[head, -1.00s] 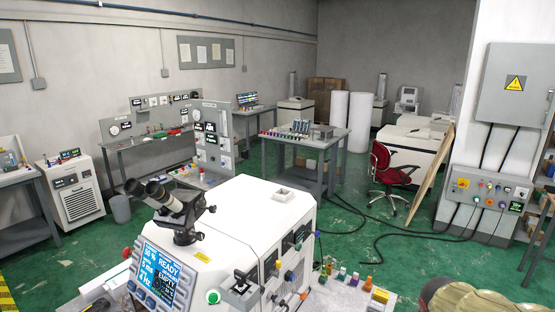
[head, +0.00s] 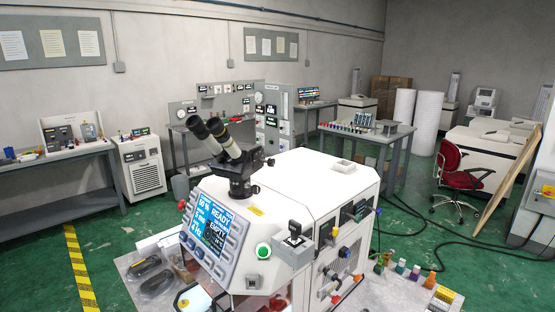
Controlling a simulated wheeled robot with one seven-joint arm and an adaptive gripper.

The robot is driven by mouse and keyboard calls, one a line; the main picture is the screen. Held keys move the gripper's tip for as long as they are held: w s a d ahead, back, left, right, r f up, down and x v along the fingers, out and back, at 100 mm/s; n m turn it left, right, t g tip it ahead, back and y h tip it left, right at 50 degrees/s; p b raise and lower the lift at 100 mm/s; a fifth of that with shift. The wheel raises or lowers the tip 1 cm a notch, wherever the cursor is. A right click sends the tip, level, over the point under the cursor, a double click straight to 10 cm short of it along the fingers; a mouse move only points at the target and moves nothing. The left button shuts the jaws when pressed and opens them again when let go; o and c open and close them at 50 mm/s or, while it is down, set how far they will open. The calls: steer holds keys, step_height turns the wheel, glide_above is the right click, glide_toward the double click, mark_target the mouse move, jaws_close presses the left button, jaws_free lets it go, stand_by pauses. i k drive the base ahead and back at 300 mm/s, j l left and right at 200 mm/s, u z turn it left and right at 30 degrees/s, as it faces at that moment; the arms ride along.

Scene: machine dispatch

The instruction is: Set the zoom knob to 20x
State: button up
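A white machine (head: 300,188) with a black binocular microscope (head: 237,172) on top stands in the middle of the head view. A small dark knob (head: 270,162) sticks out from the right side of the microscope. I cannot tell whether it is the zoom knob, and no 20x mark is legible. The machine's blue screen (head: 211,227) reads READY and EMPTY, with 50 % at its left. Several small controls sit on the machine's right side, too small to read. My gripper is not in view.
A low table (head: 393,297) with several coloured bottles lies at the right of the machine. Black cables (head: 415,222) run over the green floor near a red chair (head: 462,172). Yellow-black tape (head: 79,262) marks the floor at left, with open floor around it.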

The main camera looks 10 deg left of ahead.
mark_target(271, 162)
steer(key=u, duration=0.4)
steer(key=i+l+u, duration=0.1)
steer(key=u, duration=0.3)
steer(key=l+u, duration=0.15)
steer(key=u, duration=0.25)
steer(key=l+u, duration=0.1)
steer(key=u, duration=0.3)
steer(key=l+u, duration=0.2)
steer(key=l, duration=0.3)
steer(key=l+u, duration=0.2)
steer(key=l, duration=0.25)
steer(key=l+u, duration=0.25)
steer(key=l, duration=0.25)
steer(key=k+l+u, duration=0.2)
steer(key=l, duration=0.25)
steer(key=l+u, duration=0.2)
steer(key=l, duration=0.25)
steer(key=k+l+u, duration=0.2)
steer(key=l, duration=0.25)
steer(key=k+l, duration=0.15)
steer(key=l, duration=0.25)
steer(key=k+l, duration=0.15)
steer(key=l, duration=0.25)
steer(key=k+l, duration=0.15)
steer(key=l, duration=0.2)
